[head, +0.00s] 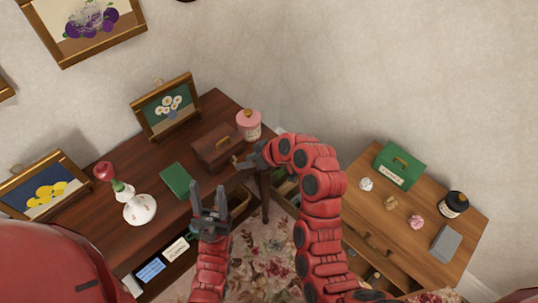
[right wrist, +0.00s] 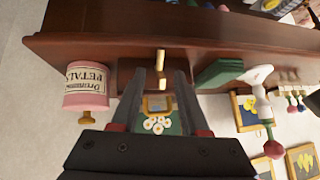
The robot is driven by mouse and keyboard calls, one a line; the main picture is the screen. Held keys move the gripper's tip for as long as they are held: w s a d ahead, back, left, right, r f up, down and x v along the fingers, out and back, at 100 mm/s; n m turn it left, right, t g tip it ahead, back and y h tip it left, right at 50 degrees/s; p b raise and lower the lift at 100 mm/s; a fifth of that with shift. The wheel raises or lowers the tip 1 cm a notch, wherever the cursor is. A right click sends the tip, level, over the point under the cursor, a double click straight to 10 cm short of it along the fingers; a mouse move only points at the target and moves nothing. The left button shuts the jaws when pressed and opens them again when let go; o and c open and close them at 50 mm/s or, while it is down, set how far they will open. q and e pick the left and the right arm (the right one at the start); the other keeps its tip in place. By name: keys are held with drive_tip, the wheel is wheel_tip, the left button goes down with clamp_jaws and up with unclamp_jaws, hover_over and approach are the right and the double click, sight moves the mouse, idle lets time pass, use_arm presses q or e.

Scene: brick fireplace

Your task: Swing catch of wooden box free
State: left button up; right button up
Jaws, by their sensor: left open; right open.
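My left gripper (head: 209,190) is open and empty in front of the table edge.
A pink jar (head: 249,124) stands close behind the box's right side. A framed daisy picture (head: 167,105) is behind. A wooden cabinet (head: 358,205) with small items stands at right.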

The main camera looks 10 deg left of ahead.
drive_tip(key=p+v, duration=0.7)
drive_tip(key=v, duration=0.6)
